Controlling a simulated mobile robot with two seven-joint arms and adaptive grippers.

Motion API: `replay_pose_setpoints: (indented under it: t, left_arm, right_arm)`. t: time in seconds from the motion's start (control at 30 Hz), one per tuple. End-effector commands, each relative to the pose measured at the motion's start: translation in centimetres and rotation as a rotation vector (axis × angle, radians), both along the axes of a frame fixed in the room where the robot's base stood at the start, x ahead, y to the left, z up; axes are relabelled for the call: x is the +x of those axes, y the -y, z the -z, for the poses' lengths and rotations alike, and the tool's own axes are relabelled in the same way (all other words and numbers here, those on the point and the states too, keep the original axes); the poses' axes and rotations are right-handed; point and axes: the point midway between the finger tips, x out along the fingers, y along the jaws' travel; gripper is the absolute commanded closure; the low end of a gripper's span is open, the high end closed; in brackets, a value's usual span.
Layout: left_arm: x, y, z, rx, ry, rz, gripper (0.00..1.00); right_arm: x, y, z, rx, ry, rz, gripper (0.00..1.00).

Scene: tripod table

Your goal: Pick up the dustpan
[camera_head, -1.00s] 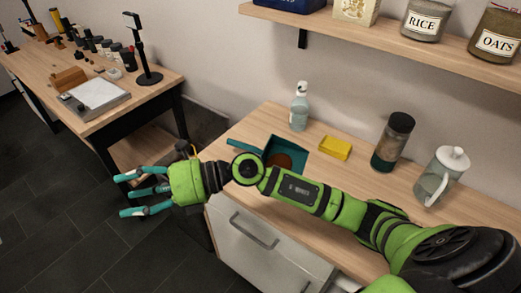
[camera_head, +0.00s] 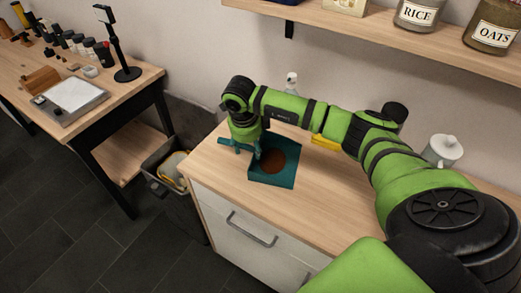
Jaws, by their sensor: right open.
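The teal dustpan (camera_head: 289,172) lies on the wooden counter, with a round brown patch in its pan. Its handle (camera_head: 226,143) points left. My right gripper (camera_head: 248,152) points down at the handle, where the handle meets the pan. I cannot tell whether the fingers touch the handle. My left gripper is out of view.
Behind my right arm are a bottle (camera_head: 291,83), a yellow sponge (camera_head: 325,142), a dark-lidded jar (camera_head: 396,111) and a white-lidded pitcher (camera_head: 442,151). A shelf (camera_head: 375,33) hangs above. A bin (camera_head: 172,182) stands left of the counter (camera_head: 217,174).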

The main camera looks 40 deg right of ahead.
Motion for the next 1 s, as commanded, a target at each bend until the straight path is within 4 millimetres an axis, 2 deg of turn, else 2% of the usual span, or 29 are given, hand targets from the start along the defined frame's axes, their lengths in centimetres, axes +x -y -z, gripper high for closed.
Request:
replay_pose_setpoints:
  t: [0.03, 0.2, 0.43, 0.47, 0.5, 0.6, 1.0]
  left_arm:
    - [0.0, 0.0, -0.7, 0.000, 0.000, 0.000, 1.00]
    - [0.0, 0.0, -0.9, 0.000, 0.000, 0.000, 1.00]
    - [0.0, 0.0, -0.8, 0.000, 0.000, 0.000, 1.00]
    - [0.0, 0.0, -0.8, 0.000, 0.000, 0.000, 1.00]
    - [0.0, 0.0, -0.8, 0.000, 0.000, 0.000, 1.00]
    - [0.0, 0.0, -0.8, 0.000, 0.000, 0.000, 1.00]
    - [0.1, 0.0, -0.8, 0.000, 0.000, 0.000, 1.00]
  right_arm:
    - [0.0, 0.0, 0.5, 0.002, -0.005, 0.000, 0.42]
    - [0.3, 0.3, 2.3, 0.003, -0.001, -0.001, 0.42]
    - [0.3, 0.3, 2.5, 0.003, 0.000, -0.002, 0.42]
    - [0.3, 0.3, 2.5, 0.003, 0.000, -0.002, 0.50]
    - [0.3, 0.3, 2.5, 0.003, 0.000, -0.002, 0.66]
    - [0.3, 0.3, 2.4, 0.003, 0.001, -0.003, 1.00]
    - [0.3, 0.2, 2.4, 0.005, 0.001, -0.002, 1.00]
